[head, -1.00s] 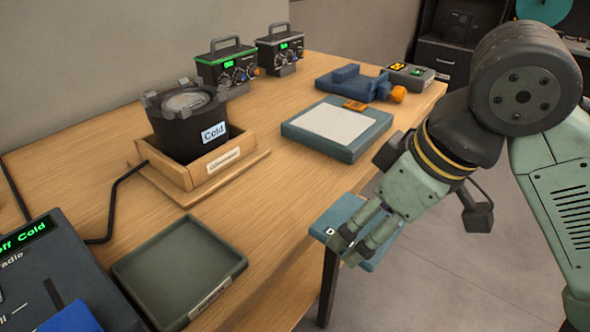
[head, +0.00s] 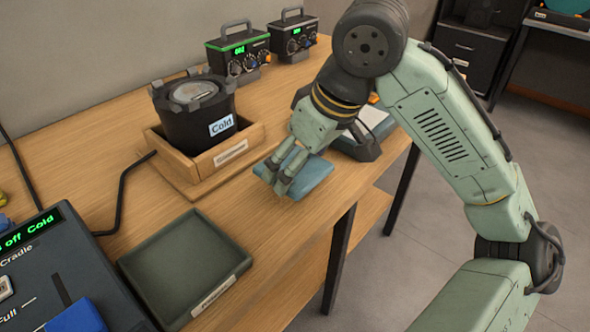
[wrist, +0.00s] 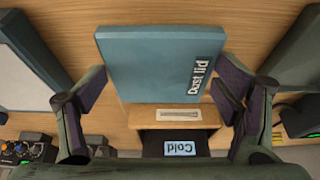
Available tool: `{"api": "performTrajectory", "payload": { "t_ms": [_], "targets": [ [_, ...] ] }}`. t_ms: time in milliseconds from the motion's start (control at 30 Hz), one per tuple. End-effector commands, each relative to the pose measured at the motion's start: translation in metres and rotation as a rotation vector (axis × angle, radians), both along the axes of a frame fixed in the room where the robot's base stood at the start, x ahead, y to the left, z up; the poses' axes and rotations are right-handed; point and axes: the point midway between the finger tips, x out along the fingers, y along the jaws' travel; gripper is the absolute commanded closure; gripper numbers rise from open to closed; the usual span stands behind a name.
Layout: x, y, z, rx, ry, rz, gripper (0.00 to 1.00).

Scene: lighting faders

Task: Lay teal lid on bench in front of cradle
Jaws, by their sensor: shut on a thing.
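The teal lid (head: 308,178) is a flat square slab. It is in my gripper (head: 277,177), over the bench (head: 250,205) near its front edge. My gripper is shut on the lid, with one finger at each side in the wrist view (wrist: 160,95). There the lid (wrist: 150,65) has a dark label reading "lid". The wooden cradle (head: 222,160) holds a black pot (head: 190,122) marked "Cold", behind and left of the lid. I cannot tell whether the lid touches the bench.
An empty dark green tray (head: 185,265) lies left of the lid. A control panel (head: 45,275) is at the lower left. Two small meter boxes (head: 237,55) (head: 293,38) stand at the back.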

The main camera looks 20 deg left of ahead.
Motion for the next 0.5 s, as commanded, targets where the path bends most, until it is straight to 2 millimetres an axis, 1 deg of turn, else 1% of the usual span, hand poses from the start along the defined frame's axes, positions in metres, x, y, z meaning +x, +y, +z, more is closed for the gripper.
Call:
{"api": "performTrajectory", "payload": {
  "t_ms": [100,200,300,400,500],
  "targets": [
    [0.006,0.014,0.000,-0.001,0.000,0.001,0.48],
    [0.005,0.011,-0.020,0.000,0.002,-0.001,0.48],
    [0.006,0.011,-0.032,0.000,0.001,-0.002,0.48],
    [0.006,0.012,-0.037,0.000,0.000,0.000,0.48],
    [0.006,0.012,-0.037,0.000,-0.001,0.000,0.48]
  ]
}}
